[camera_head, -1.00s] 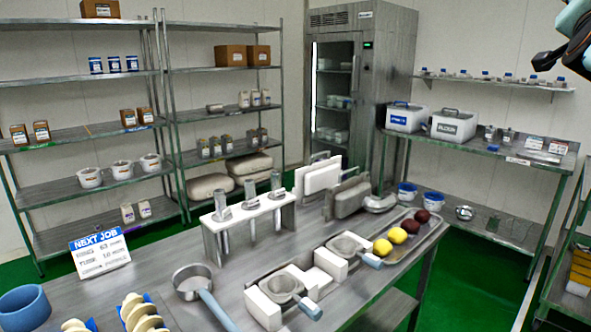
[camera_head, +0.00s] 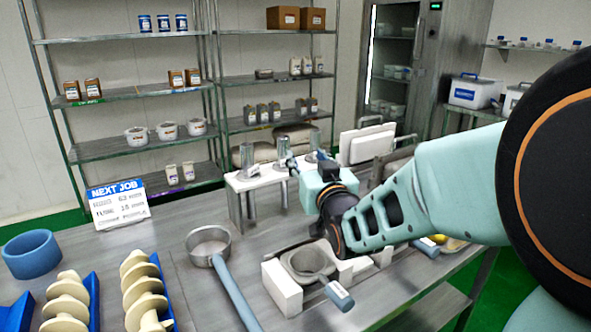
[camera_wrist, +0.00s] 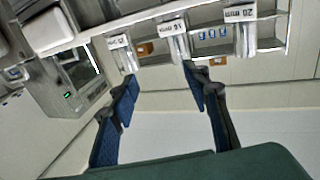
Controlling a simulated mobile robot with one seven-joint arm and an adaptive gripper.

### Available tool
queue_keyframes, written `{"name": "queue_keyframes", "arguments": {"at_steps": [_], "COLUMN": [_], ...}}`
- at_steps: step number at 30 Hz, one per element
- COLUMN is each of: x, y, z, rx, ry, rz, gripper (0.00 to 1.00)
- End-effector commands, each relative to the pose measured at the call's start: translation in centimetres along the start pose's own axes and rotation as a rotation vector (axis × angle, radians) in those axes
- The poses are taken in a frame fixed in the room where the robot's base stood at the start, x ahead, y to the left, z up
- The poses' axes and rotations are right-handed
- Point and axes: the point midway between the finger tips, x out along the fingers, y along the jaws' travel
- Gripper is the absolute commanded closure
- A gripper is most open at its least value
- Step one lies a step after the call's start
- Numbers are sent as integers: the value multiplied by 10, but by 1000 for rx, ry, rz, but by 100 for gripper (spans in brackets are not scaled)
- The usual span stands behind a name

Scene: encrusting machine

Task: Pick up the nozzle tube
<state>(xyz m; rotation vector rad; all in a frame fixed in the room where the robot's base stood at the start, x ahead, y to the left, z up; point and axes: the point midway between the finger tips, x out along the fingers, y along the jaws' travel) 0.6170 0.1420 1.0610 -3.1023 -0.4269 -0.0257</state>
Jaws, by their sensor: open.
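The white tube rack (camera_head: 240,184) stands on the steel table with upright metallic nozzle tubes in it. The left tube (camera_head: 247,160) and the middle tube (camera_head: 283,148) show in the head view; the right one is partly behind my gripper. In the wrist view the tubes carry labels: 12 mm (camera_wrist: 127,58), 16 mm (camera_wrist: 173,41) and 20 mm (camera_wrist: 244,35). My gripper (camera_head: 292,165) is at the rack's front, near the middle and right tubes. In the wrist view my gripper (camera_wrist: 160,76) is open and empty, its fingertips just short of the 12 mm and 16 mm labels.
A NEXT JOB sign (camera_head: 117,203) stands at the table's left; its small figures are blurred. Shelves stand behind.

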Motion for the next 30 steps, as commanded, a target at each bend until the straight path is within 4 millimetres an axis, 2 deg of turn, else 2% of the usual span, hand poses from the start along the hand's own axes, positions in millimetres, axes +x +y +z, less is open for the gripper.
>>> {"name": "queue_keyframes", "arguments": {"at_steps": [1, 2, 6, 13, 22, 30], "x": [-3, -5, 2, 36, 58, 93], "y": [-14, -20, -31, -32, -33, -35], "z": [13, 17, 23, 23, 21, 17], "rx": [-4, -5, -7, -6, -7, -6], "ry": [-9, -14, -20, -20, -19, -19], "rz": [-28, -40, -63, -61, -60, -60], "gripper": [57, 57, 57, 57, 57, 57]}}
